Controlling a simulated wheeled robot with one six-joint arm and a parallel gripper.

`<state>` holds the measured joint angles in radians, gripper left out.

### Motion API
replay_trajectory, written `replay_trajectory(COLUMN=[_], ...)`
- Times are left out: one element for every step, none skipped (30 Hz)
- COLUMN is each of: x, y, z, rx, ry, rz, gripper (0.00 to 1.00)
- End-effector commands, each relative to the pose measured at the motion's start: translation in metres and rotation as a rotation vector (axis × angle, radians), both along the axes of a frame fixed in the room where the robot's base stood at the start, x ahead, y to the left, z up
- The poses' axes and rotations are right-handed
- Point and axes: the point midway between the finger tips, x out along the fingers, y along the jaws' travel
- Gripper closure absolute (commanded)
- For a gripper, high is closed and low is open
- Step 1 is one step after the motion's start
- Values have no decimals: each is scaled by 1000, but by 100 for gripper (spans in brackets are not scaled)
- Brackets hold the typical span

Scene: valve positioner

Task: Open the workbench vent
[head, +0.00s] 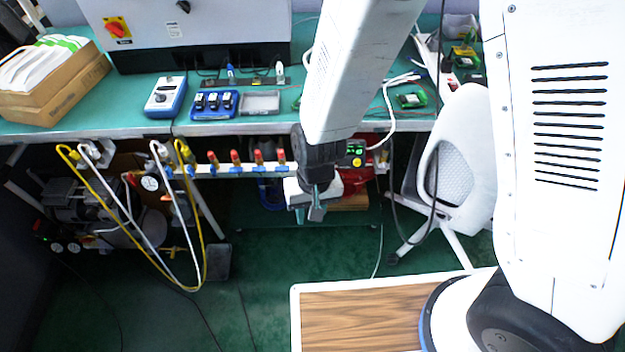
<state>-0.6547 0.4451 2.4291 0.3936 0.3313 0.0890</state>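A pale rail (225,170) runs along the front edge of the green workbench (130,105). My gripper (310,213) hangs from my arm, pointing down, and appears in front of and below the rail's right part. Its two dark fingers show, but their gap is unclear. I see nothing between them. My arm hides part of the rail.
White and yellow hoses (205,255) loop down at the left, beside a compressor (75,200). A white chair (460,165) stands at the right. Green floor below the gripper looks clear.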

Motion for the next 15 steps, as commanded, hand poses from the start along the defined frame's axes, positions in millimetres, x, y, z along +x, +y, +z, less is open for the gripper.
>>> replay_trajectory(x=[-3, -2, -1, -1, 0, 2, 3, 4, 6, 9, 11, 15, 18, 23, 29], y=[9, 13, 17, 20, 22, 24, 24, 23, 22, 20, 17, 12, 8, 3, -3], z=[-28, -43, -62, -76, -90, -108, -122, -135, -151, -162, -173, -185, -193, -199, -204], rx=[-14, -19, -25, -31, -37, -46, -53, -62, -71, -79, -86, -96, -102, -107, -110], ry=[-26, -49, -85, -116, -147, -194, -232, -273, -335, -383, -435, -512, -575, -643, -736], rz=[-14, -27, -45, -58, -73, -90, -103, -117, -134, -146, -157, -171, -181, -190, -202], gripper=[69, 69, 69, 69, 69, 69, 69, 69, 69, 69, 69, 69, 69, 69, 69])
